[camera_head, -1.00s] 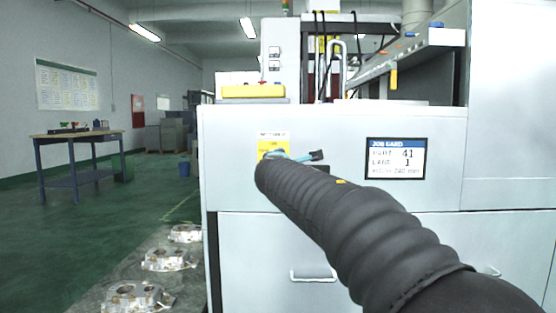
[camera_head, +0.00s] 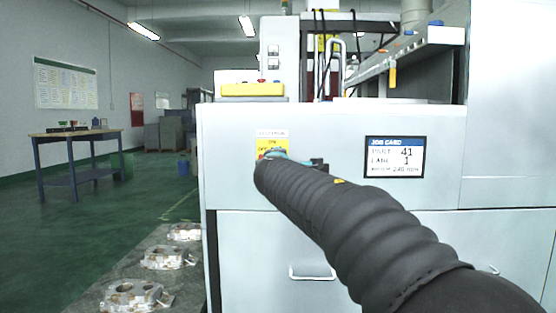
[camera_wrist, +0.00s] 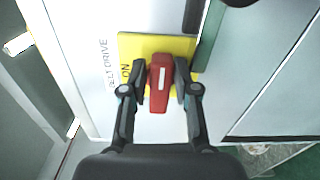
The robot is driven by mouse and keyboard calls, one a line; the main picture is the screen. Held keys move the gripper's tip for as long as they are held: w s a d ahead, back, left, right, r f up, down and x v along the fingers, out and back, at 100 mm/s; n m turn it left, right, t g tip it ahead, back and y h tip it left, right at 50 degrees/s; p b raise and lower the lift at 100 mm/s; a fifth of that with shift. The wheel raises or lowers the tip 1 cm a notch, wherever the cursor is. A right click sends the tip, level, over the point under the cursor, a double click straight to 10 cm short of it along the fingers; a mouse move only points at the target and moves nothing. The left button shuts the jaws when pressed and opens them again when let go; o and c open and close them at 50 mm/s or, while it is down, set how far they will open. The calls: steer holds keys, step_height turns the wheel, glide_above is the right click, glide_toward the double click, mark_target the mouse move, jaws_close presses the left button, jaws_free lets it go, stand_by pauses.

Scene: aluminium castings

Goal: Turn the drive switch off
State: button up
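The drive switch is a red handle (camera_wrist: 160,98) with a white mark, on a yellow plate (camera_wrist: 128,45) reading "ON", beside the lettering "BELT DRIVE". In the wrist view the handle lies crosswise to the lettering's upright direction, not pointing at "ON". My gripper (camera_wrist: 161,76) has one finger on each side of the handle, close against it, and looks shut on it. My arm hides the handle and most of the gripper there.
The white cabinet (camera_head: 230,185) fills the middle and right. A job card (camera_head: 395,157) is right of the switch, and a yellow box (camera_head: 252,90) sits on top. Castings (camera_head: 168,257) lie at lower left. A workbench (camera_head: 75,137) stands far left, with open green floor.

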steer(key=shift+o, duration=0.8)
steer(key=shift+s, duration=0.1)
steer(key=s, duration=0.8)
steer(key=shift+d+r, duration=0.1)
steer(key=shift+d, duration=0.05)
